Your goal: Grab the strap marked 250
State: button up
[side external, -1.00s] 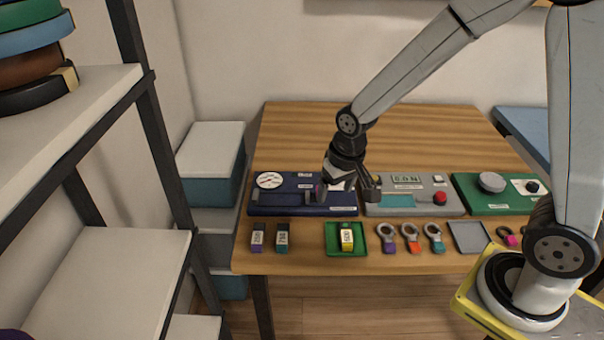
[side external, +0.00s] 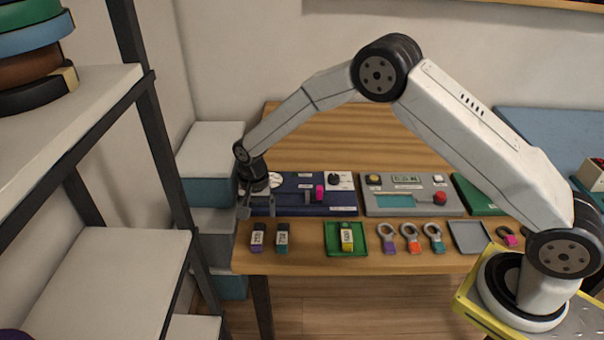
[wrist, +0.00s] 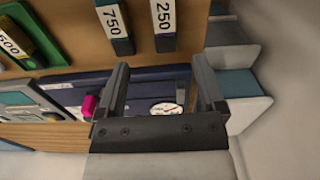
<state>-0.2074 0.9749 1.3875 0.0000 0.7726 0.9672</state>
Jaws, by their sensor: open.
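The strap marked 250 (wrist: 163,18) lies flat at the top of the wrist view, its label legible. In the side view it is the leftmost strap (side external: 258,237), with a purple end, near the table's front left edge. The strap marked 750 (wrist: 114,22) lies beside it, and it shows teal in the side view (side external: 282,238). My gripper (wrist: 160,72) is open, with nothing between its fingers. In the side view my gripper (side external: 246,207) hangs over the table's left edge, behind and slightly left of the 250 strap, not touching it.
A blue panel (side external: 305,209) with a dial and a pink piece (side external: 319,192) stands behind the straps. A green tray (side external: 331,250) holds the strap marked 500 (wrist: 12,40). Several ringed tools (side external: 410,238) lie right of it. Boxes (side external: 212,190) stand left of the table.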

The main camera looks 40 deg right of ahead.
aim_at(258, 234)
jog(key=shift+w+a+f, duration=0.25)
jog(key=shift+f, duration=0.15)
jog(key=shift+f, duration=3.85)
grip_shut()
jog(key=shift+r, duration=0.1)
